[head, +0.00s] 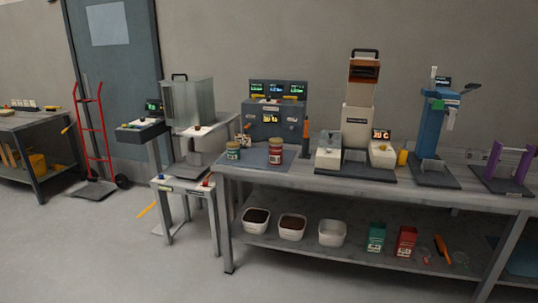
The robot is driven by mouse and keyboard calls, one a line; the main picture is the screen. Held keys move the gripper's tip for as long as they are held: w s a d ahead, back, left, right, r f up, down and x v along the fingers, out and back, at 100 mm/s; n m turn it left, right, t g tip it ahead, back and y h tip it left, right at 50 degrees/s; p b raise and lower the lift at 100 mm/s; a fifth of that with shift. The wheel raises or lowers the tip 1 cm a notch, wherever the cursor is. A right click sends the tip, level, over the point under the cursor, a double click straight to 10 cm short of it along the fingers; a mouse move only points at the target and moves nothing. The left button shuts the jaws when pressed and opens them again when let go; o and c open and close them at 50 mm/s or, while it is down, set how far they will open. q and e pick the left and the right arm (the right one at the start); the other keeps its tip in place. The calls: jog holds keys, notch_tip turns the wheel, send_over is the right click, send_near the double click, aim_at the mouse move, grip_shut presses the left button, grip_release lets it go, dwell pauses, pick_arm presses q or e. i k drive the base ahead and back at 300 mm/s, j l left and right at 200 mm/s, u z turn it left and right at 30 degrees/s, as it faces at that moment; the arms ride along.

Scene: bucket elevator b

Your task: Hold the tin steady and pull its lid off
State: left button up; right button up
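Two small lidded containers stand upright on a blue-grey mat (254,158) at the left end of the long workbench. One is a short green container (232,151) with a pale label. The other is a taller brown-red container (275,153) with a label. Both look closed on top, but they are too small to tell which is the tin or how the lid sits. Neither of my grippers shows in this view, and nothing is touching the containers.
A control box with screens (276,110) stands behind the mat. An orange and white machine (358,125) and a blue one (432,130) stand farther right. White tubs (332,233) and cartons sit on the lower shelf. A small stand (186,183) is left of the bench. Floor in front is clear.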

aim_at(233, 155)
jog(key=i+j+u, duration=0.1)
jog(key=i+u, duration=0.7)
jog(key=i+l+u, duration=0.2)
jog(key=i+u, duration=0.2)
jog(key=i+j+u, duration=0.15)
jog(key=u, duration=0.35)
jog(key=i+u, duration=0.5)
jog(key=i+l+u, duration=0.1)
jog(key=u, duration=0.35)
jog(key=i+j+z, duration=0.1)
jog(key=i+z, duration=0.15)
jog(key=i+j+z, duration=0.25)
jog(key=i+l+z, duration=0.1)
jog(key=z, duration=2.5)
